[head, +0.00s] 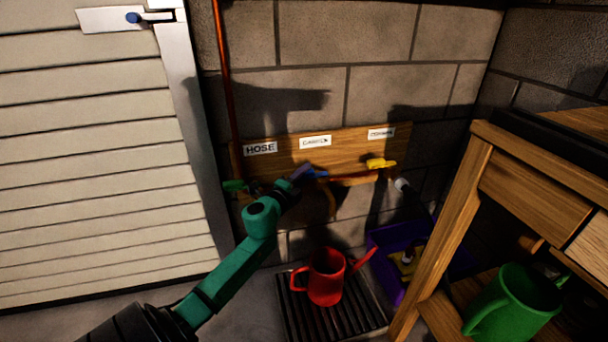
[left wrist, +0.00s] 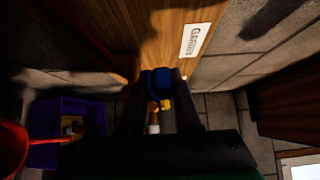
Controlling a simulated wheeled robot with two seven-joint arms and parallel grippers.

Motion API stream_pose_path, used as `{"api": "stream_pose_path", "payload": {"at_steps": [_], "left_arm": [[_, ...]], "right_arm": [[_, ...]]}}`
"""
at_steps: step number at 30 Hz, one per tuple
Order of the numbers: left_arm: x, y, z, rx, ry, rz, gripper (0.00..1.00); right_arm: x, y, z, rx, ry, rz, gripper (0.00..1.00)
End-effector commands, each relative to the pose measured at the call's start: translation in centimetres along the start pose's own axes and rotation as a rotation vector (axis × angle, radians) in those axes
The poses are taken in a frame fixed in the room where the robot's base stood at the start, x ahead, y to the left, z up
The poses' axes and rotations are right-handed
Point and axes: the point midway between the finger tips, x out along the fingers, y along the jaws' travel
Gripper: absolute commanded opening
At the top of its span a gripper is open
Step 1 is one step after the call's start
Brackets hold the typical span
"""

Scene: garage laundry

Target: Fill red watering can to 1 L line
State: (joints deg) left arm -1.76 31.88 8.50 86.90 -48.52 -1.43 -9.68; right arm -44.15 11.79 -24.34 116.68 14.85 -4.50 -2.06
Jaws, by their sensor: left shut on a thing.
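The red watering can (head: 325,282) stands upright on a dark slatted grate (head: 351,321) on the floor, its spout pointing right. Above it, a blue tap handle (head: 318,174) sits on a wooden board (head: 350,143) under the middle label, which reads "GARDEN" in the left wrist view. My left gripper (head: 303,174) is shut on this blue handle, which also shows between the fingers in the left wrist view (left wrist: 157,78). I see no water stream, and the can's inside and its 1 L line cannot be made out. My right gripper is out of view.
A green tap handle (head: 233,185) is under the "HOSE" label and a yellow one (head: 381,163) is at right. A purple crate (head: 387,238) stands right of the can. A wooden bench (head: 445,235) with a green can (head: 512,302) on its lower shelf bounds the right.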

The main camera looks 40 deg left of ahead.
Motion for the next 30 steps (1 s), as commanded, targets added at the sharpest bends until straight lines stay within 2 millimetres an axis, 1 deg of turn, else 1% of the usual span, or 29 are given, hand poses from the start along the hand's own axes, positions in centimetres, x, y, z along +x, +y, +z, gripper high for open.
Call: {"api": "stream_pose_path", "payload": {"at_steps": [1, 4, 6, 11, 20, 21, 22, 30], "left_arm": [[0.1, -0.9, 0.1, 0.0, -0.011, -0.015, 0.0], [-0.1, -1.1, -0.2, -0.005, -0.063, -0.018, 0.0], [-0.4, -1.0, -0.5, -0.008, -0.127, -0.017, 0.0], [-0.8, -0.8, -0.9, -0.004, -0.241, -0.016, 0.0], [-0.8, -0.9, -1.0, 0.003, -0.255, -0.016, 0.0], [-0.8, -0.9, -1.0, 0.003, -0.255, -0.015, 0.47], [-0.8, -0.9, -1.0, 0.003, -0.254, -0.015, 0.54], [-0.9, -0.4, -1.1, 0.001, -0.252, -0.007, 0.54]], "right_arm": [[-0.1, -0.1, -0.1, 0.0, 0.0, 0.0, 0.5], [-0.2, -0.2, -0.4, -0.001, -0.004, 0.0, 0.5], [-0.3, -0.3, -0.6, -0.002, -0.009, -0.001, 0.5], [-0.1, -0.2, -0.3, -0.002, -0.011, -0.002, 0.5], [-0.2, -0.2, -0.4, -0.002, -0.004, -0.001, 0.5], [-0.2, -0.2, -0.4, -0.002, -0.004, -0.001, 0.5], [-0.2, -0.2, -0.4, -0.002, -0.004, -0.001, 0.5], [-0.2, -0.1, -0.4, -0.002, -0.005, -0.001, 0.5]]}}
